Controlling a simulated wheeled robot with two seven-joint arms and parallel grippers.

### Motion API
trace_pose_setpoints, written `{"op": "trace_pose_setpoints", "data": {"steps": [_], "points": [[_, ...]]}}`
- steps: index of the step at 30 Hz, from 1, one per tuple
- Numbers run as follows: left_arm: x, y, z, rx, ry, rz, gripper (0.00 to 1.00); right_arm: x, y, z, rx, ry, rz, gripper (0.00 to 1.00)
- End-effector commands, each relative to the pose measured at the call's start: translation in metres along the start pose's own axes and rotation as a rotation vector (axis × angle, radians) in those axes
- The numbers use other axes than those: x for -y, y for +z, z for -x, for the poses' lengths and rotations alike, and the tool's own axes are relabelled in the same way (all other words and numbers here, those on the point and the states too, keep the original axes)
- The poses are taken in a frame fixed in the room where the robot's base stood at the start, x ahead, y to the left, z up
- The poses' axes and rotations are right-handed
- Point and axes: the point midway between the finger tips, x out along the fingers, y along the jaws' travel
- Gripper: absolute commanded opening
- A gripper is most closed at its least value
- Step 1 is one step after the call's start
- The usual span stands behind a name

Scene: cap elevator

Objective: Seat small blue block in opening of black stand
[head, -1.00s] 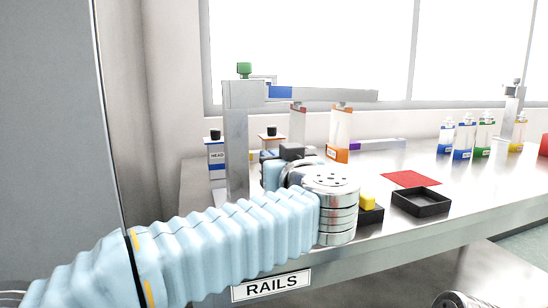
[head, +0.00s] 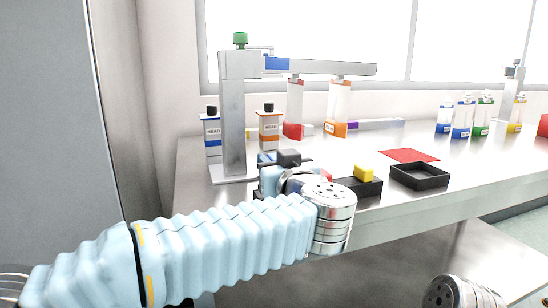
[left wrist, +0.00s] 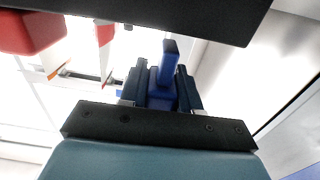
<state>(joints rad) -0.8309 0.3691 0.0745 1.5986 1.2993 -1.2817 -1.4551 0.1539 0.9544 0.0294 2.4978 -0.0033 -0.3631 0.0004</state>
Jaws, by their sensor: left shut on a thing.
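My left gripper (head: 280,168) is by the front edge of the steel bench, at the left end of the black stand (head: 368,188). In the left wrist view the left gripper (left wrist: 161,76) is shut on the small blue block (left wrist: 168,70), which stands up between its fingers. The stand carries a yellow block (head: 364,173) and a red block (head: 326,176), partly hidden by my wrist. In the left wrist view a dark bar (left wrist: 190,15), likely the stand, crosses the top beside a red block (left wrist: 30,32). The stand's opening is hidden.
A grey post (head: 232,115) with a long beam rises behind the gripper. Bottles labelled HEAD (head: 269,128) stand beside it. A black tray (head: 420,176) and a red mat (head: 408,155) lie to the right. Several coloured bottles (head: 463,118) stand farther back.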

Motion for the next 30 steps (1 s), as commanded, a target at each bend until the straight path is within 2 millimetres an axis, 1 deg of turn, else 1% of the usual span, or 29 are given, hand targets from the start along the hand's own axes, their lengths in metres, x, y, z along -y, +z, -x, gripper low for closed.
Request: {"op": "trace_pose_setpoints", "data": {"steps": [17,30], "points": [[0.0000,0.0019,0.0000,0.000,0.000,0.001,0.02,-0.0003,-0.0001,-0.0006,0.000,0.000,0.000,0.43],[0.0000,0.0018,0.0001,0.000,0.000,0.000,0.02,0.0028,-0.0001,0.0074,0.000,0.000,0.000,0.43]]}}
